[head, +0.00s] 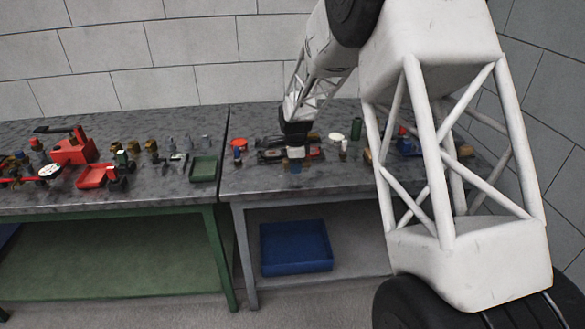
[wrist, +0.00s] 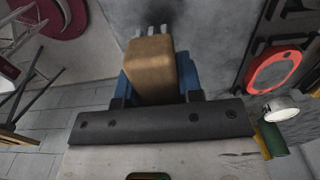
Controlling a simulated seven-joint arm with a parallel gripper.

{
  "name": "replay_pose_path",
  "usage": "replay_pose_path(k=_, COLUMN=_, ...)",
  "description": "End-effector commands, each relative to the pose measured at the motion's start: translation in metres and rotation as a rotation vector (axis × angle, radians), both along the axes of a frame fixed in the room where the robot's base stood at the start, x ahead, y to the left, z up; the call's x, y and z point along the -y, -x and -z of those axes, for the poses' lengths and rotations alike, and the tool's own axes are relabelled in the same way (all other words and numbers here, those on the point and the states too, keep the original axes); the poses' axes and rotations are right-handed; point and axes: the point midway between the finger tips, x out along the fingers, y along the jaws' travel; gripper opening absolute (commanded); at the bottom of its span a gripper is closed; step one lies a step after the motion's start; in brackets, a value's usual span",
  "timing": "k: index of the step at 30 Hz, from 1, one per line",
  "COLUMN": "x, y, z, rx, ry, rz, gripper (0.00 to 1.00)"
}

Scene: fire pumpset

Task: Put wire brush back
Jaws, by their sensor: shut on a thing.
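My gripper (head: 295,157) is over the right-hand bench, low near its front part. In the wrist view its blue fingers (wrist: 158,85) are shut on the tan, block-shaped handle of the wire brush (wrist: 150,68). Several grey prongs or bristles show beyond the handle, against the grey bench top. In the head view the brush is too small and too hidden by my gripper to make out clearly. I cannot tell whether it touches the bench.
The right bench (head: 238,187) holds a dark holder (head: 270,156), a green cylinder (head: 356,129), a white disc (head: 336,136) and a blue item (head: 408,146). The wrist view shows a red ring (wrist: 250,77) in a black frame. A blue bin (head: 296,247) is below.

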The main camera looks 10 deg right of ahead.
Motion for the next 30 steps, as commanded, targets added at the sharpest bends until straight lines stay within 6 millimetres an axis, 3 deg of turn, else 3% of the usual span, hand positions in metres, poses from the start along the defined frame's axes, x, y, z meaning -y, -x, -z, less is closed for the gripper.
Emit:
replay_pose_path(k=6, x=-0.002, y=-0.027, z=0.004, rx=-0.002, ry=0.000, rz=0.000, gripper=0.04)
replay_pose_path(k=12, x=-0.004, y=-0.041, z=0.004, rx=0.000, ry=0.000, rz=0.000, gripper=0.04)
replay_pose_path(k=24, x=-0.004, y=-0.042, z=0.005, rx=-0.001, ry=0.000, rz=0.000, gripper=0.04)
replay_pose_path(k=30, x=-0.004, y=-0.042, z=0.019, rx=-0.002, ry=0.000, rz=0.000, gripper=0.04)
